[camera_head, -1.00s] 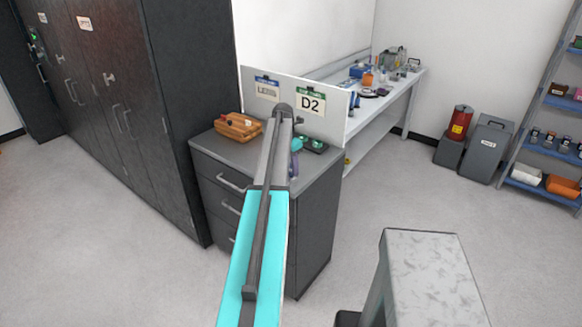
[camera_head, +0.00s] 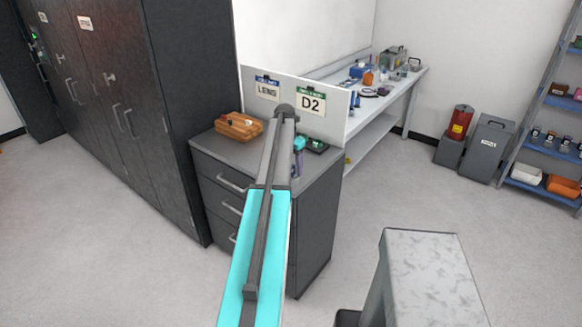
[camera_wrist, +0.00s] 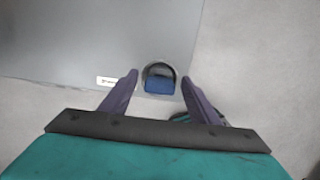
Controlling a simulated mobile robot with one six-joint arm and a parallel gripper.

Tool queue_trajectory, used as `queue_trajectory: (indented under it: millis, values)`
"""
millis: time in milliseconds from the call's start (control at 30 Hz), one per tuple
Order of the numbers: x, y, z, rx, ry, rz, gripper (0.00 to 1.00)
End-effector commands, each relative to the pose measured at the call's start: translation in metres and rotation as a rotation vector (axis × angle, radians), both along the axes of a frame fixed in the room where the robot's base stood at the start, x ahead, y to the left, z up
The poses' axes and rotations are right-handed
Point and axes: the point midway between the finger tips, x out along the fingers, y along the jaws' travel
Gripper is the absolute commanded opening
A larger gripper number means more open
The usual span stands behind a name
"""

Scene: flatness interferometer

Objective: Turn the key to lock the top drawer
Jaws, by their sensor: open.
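The dark drawer cabinet (camera_head: 215,165) stands in the middle of the head view, its top drawer (camera_head: 222,178) pushed in. My arm crosses in front and hides part of its front. In the wrist view, a blue piece in a grey ring (camera_wrist: 159,79), apparently the key at its lock, sits near the edge of a grey panel (camera_wrist: 90,35). My gripper (camera_wrist: 160,76) is open, with one dark purple finger on each side of this piece. Gaps show between it and the fingers. I cannot tell which way the key is turned.
Tall dark lockers (camera_head: 150,100) stand close on the left. Open floor (camera_head: 400,190) lies to the right. A small white label (camera_wrist: 117,81) is on the panel.

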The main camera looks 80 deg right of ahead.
Motion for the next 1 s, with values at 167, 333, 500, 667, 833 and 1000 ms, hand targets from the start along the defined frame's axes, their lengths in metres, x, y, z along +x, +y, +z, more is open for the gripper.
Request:
queue_trajectory:
  millis: [167, 333, 500, 667, 833, 1000]
  values:
    - [0.001, 0.001, 0.008, -0.002, 0.000, 0.000, 0.56]
    - [0.002, 0.003, 0.024, -0.002, 0.000, 0.000, 0.56]
    - [0.003, 0.005, 0.044, -0.002, 0.000, 0.000, 0.56]
    - [0.005, 0.008, 0.063, -0.002, 0.000, 0.000, 0.56]
    - [0.006, 0.011, 0.084, -0.003, -0.001, 0.001, 0.56]
    - [0.008, 0.013, 0.105, -0.003, -0.001, 0.001, 0.56]
